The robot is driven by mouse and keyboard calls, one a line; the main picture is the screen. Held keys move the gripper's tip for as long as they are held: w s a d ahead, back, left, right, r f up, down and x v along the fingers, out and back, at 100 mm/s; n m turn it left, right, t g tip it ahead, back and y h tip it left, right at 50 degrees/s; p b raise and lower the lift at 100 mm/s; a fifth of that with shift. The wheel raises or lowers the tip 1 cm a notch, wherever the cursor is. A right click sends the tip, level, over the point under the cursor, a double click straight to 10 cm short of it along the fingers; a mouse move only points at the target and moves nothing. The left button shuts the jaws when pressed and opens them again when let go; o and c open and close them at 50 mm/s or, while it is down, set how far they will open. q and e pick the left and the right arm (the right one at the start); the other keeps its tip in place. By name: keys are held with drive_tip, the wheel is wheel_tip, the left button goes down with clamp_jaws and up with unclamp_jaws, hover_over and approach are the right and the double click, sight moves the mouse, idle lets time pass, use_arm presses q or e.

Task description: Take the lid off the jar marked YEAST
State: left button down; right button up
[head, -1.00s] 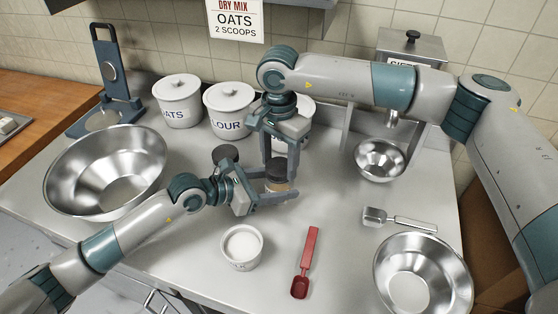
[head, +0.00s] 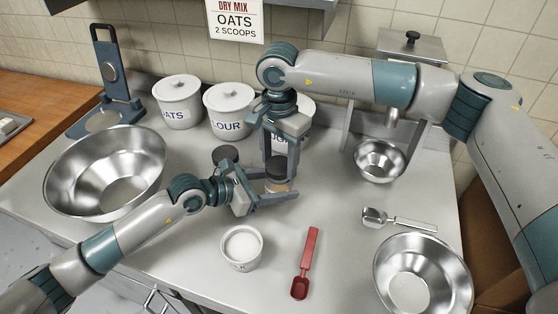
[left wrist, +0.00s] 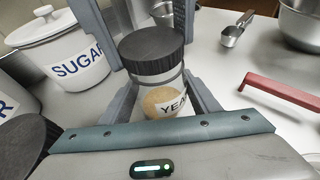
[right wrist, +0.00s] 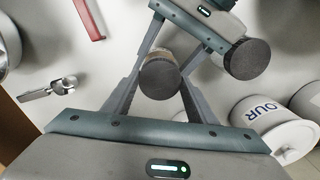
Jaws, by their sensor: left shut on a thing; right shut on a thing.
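The jar marked YEAST (left wrist: 168,103) stands on the steel counter, its label partly hidden by my left gripper. Its dark ribbed lid (left wrist: 151,47) is directly above the body; I cannot tell whether a gap separates them. My left gripper (head: 278,197) is shut around the jar body from the side. My right gripper (head: 280,160) comes from above and is shut on the lid, which also shows between its fingers in the right wrist view (right wrist: 160,78). Another dark-lidded jar (head: 226,155) stands behind my left gripper, close to it.
White canisters for oats (head: 178,103), flour (head: 229,112) and sugar (left wrist: 65,60) line the back. A large bowl (head: 108,172) is left; smaller bowls (head: 380,160) are right. A ramekin (head: 241,248), red scoop (head: 305,265) and metal scoop (head: 398,219) lie in front.

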sight(279, 165)
drive_tip(key=shift+r, duration=0.75)
drive_tip(key=shift+r, duration=2)
use_arm(q)
drive_tip(key=c, duration=0.6)
unclamp_jaws()
drive_tip(key=shift+o, duration=0.2)
drive_tip(key=shift+a, duration=0.1)
use_arm(e)
drive_tip(key=shift+f, duration=0.1)
